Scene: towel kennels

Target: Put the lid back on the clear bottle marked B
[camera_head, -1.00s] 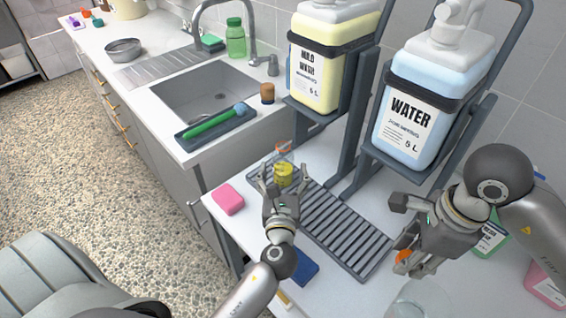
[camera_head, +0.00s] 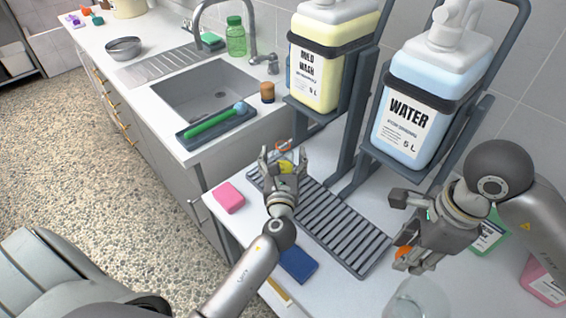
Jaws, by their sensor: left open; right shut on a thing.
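A small clear bottle with yellow contents (camera_head: 287,167) and an orange ring at its neck stands at the back left end of the slatted drain tray. My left gripper (camera_head: 284,160) is open, with its fingers either side of the bottle and partly hiding it. I cannot make out a letter on the bottle. My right gripper (camera_head: 405,255) is shut on a small orange lid (camera_head: 403,253), held over the counter to the right of the tray. The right fingers hide part of the lid.
A slatted drain tray (camera_head: 335,226) lies mid-counter. A pink sponge (camera_head: 229,197) and blue sponge (camera_head: 298,264) lie near the front edge. A clear vessel (camera_head: 418,300) stands at bottom right. Racks hold the MILD WASH jug (camera_head: 318,75) and WATER jug (camera_head: 415,120) behind.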

